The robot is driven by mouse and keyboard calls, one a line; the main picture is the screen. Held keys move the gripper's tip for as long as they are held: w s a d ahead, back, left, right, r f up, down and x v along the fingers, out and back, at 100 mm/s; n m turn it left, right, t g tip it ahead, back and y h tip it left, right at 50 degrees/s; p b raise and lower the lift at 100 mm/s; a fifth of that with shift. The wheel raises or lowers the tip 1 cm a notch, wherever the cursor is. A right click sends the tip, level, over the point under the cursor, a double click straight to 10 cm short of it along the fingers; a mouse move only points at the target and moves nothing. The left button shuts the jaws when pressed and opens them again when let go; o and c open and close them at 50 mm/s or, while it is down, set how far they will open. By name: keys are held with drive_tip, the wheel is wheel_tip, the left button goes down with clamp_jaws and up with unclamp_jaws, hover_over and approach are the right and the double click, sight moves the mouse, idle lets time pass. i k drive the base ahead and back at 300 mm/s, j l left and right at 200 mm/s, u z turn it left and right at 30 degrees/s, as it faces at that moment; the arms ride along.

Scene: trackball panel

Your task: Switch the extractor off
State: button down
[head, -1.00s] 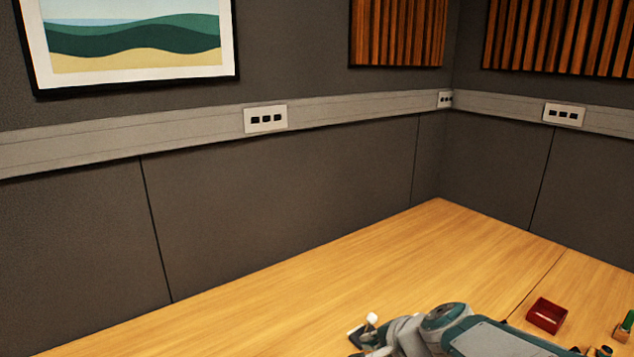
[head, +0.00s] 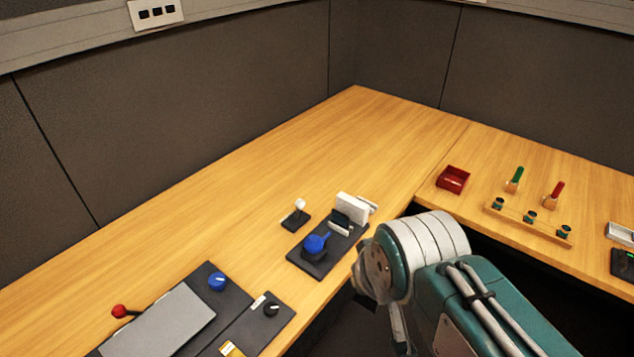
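No label reading "extractor" is legible, so I cannot tell which control is its switch. A white-knobbed lever (head: 300,205) stands on a small black base on the desk. Beside it a dark panel (head: 313,263) carries a blue handled knob (head: 315,243) and a white upright block (head: 352,208). My arm reaches in from the lower right, just right of the blue handled knob. My gripper's fingers are not clearly visible.
A red tray (head: 453,180), green and red handled pieces, and a wooden rack (head: 528,222) stand on the right desk (head: 420,118). A dark gap lies at the desk's inner edge. The back of the left desk is clear. Walls close off the rear.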

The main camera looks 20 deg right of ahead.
sight(300, 203)
drive_tip(key=i+l+u, duration=0.15)
drive_tip(key=l+u, duration=0.2)
drive_tip(key=l, duration=0.25)
drive_tip(key=l+u, duration=0.35)
drive_tip(key=l, duration=0.3)
drive_tip(key=i+u, duration=0.4)
drive_tip(key=i, duration=0.15)
